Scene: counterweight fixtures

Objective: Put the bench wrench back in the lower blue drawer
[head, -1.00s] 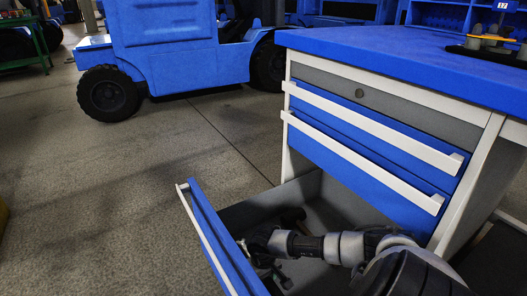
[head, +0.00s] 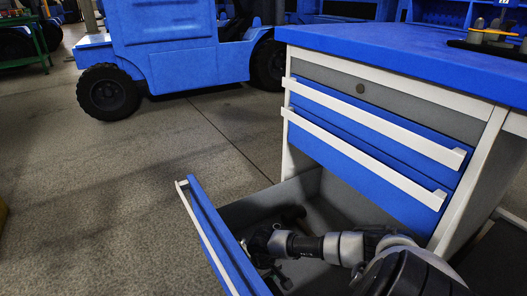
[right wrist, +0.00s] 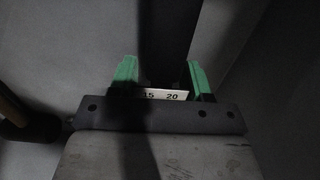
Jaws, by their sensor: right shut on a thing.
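The lower blue drawer (head: 205,237) is pulled open, and its grey interior shows. My right gripper (head: 262,262) is down inside it, near the blue front. In the right wrist view my right gripper (right wrist: 161,78) has its two green fingertips either side of a dark, long bar, which I take to be the bench wrench (right wrist: 168,40). The gripper is shut on it. In the head view the wrench is hard to tell from the dark gripper, and its ends are hidden. My left gripper is not in view.
A brown-handled tool (head: 294,214) lies in the drawer beside my gripper. Two shut blue drawers (head: 365,125) are above, under the blue bench top (head: 400,55). A tool tray (head: 490,45) stands on the bench. A blue forklift (head: 180,45) is behind, with open floor between.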

